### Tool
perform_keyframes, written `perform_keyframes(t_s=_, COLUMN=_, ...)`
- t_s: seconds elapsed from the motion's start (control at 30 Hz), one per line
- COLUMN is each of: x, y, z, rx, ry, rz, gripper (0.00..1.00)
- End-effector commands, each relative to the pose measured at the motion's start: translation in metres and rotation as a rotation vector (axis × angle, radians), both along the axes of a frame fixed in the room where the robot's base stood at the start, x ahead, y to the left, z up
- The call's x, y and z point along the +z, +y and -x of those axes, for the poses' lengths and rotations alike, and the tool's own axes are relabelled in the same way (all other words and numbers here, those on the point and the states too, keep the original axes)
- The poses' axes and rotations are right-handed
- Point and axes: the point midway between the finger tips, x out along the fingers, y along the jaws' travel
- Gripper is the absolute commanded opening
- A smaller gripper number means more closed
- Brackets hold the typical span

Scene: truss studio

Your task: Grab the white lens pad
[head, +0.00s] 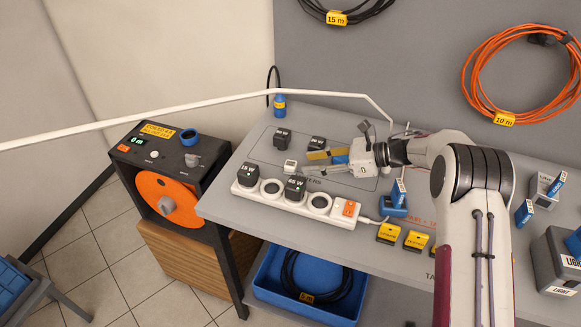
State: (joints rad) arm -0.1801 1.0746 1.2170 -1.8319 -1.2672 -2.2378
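I cannot make out anything that is clearly a white lens pad. A small white block (291,166) with a darker patch on top sits on the grey table, behind the power strip; it is too small to identify. My gripper (306,163) reaches in from the right, low over the marked adapter area. Its two fingers are apart and point left, with their tips just right of the white block and not around it. A blue patch shows between the fingers near the palm; I cannot tell what it is.
A white power strip (331,213) with black adapters lies in front. Black adapters (282,140) stand behind. A blue holder (393,204) and yellow-labelled blocks (388,233) are to the right. An orange reel (168,204) stands left.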

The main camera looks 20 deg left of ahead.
Motion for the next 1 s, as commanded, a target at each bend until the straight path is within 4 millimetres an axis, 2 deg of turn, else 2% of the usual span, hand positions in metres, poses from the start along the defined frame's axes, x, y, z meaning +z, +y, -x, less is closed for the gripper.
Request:
perform_keyframes(t_s=0.17, x=-0.004, y=0.01, z=0.001, rx=0.0, ry=-0.001, rz=0.001, gripper=0.33)
perform_keyframes(t_s=0.63, x=-0.008, y=0.015, z=0.001, rx=0.0, ry=0.0, rz=0.001, gripper=0.33)
perform_keyframes(t_s=1.0, x=-0.027, y=0.047, z=0.002, rx=0.0, ry=0.0, rz=0.001, gripper=0.33)
